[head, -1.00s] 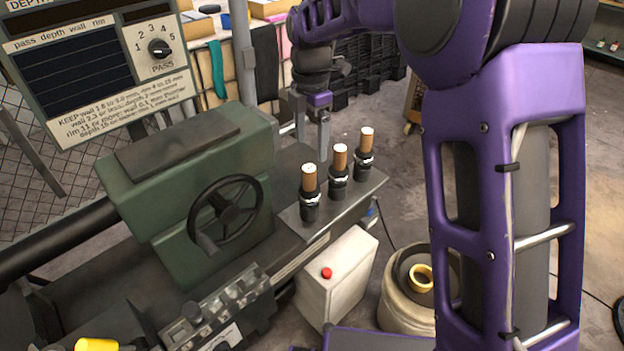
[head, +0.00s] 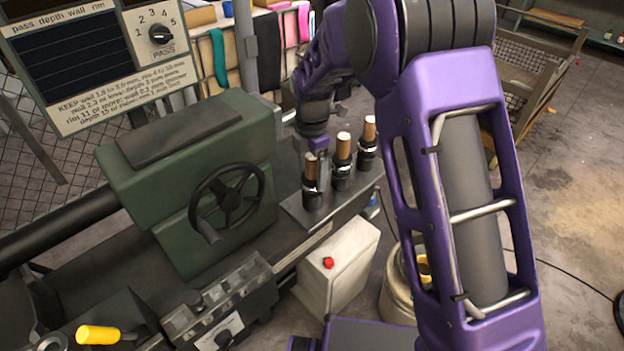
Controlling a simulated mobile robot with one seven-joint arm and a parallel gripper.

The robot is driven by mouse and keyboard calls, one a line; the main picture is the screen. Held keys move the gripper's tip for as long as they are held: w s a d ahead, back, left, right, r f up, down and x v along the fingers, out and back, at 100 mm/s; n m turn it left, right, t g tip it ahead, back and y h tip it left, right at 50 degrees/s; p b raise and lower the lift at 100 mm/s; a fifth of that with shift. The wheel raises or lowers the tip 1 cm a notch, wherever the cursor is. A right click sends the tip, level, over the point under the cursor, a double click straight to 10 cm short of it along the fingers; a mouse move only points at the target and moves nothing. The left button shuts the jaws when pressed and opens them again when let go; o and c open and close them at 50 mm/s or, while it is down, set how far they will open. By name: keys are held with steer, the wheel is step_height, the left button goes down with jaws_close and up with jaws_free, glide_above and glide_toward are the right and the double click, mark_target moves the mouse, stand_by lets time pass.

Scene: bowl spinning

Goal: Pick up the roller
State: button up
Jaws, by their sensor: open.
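Three tools with wooden handles and dark lower ends with bright bands stand upright in a row: the front one (head: 311,185), the middle one (head: 342,160) and the rear one (head: 368,135). Which of them is the roller, I cannot tell from here. They stand on a flat grey plate (head: 298,212) at the end of the lathe bed. My gripper (head: 318,160) is open and points down, behind the front and middle tools in this view. Its fingers are partly hidden by the tool handles. I see no tool held between them.
A green lathe headstock with a black handwheel (head: 229,196) stands left of the tools. A yellow handle (head: 97,335) lies at lower left. My purple arm covers much of the right.

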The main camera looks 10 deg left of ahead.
jaws_close()
stand_by(0.4)
steer(key=shift+r, duration=0.1)
step_height(320, 180, up, 10)
steer(key=shift+f+p, duration=0.1)
steer(key=shift+p, duration=0.35)
steer(key=shift+r+p, duration=0.85)
steer(key=shift+r, duration=1.45)
